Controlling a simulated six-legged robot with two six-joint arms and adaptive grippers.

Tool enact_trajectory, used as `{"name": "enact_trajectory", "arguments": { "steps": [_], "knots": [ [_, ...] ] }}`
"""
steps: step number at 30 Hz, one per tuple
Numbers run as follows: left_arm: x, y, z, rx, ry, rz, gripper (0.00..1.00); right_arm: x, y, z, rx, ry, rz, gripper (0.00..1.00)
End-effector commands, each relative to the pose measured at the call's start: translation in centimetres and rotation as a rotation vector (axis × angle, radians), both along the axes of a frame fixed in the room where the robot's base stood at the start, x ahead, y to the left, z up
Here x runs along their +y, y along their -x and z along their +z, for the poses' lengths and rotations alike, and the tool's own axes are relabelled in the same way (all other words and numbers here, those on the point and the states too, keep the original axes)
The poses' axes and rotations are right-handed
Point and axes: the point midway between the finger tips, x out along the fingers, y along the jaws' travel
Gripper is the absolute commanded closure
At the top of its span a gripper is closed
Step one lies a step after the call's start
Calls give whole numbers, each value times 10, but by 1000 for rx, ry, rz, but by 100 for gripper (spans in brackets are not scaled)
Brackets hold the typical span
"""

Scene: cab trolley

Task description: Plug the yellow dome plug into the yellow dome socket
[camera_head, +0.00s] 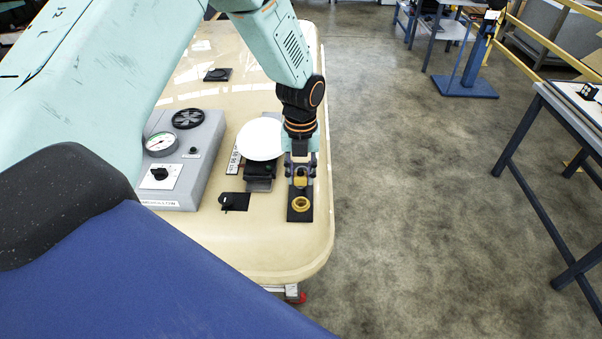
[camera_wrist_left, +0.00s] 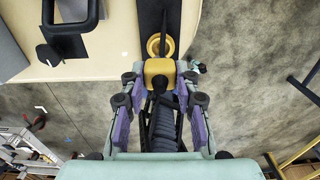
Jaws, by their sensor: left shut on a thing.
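The yellow dome plug (camera_head: 300,181) is held between the fingers of my left gripper (camera_head: 300,168), which is shut on it and points down at the trolley's right edge. In the left wrist view the plug (camera_wrist_left: 158,68) shows as a yellow block between the fingertips (camera_wrist_left: 159,80). The yellow dome socket (camera_head: 300,204) is a yellow ring on a black plate (camera_head: 300,216), just in front of the plug in the head view. It also shows in the left wrist view (camera_wrist_left: 153,46), partly hidden by a dark thin part. The plug appears apart from the ring; its height above the plate is unclear.
The cream trolley top (camera_head: 270,250) carries a grey gauge box (camera_head: 185,165), a white disc (camera_head: 260,140) and a small black piece (camera_head: 235,201) left of the socket. The trolley's rounded right edge is close to the plate. Open floor (camera_head: 420,200) lies to the right.

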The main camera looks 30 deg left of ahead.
Motion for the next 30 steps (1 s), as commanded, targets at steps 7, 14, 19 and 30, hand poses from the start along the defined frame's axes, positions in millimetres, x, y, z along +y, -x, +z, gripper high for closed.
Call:
{"name": "enact_trajectory", "arguments": {
  "steps": [7,14,19,30],
  "knots": [
    [-1,1,-11,0,0,2,100,0,0,-9,0,0,-1,66],
    [-3,2,-31,0,0,3,100,0,0,-24,0,0,-1,66],
    [-3,2,-45,0,0,3,100,0,0,-35,0,0,-1,66],
    [-3,2,-58,-1,-1,3,100,0,0,-45,0,0,-1,66]
  ]
}}
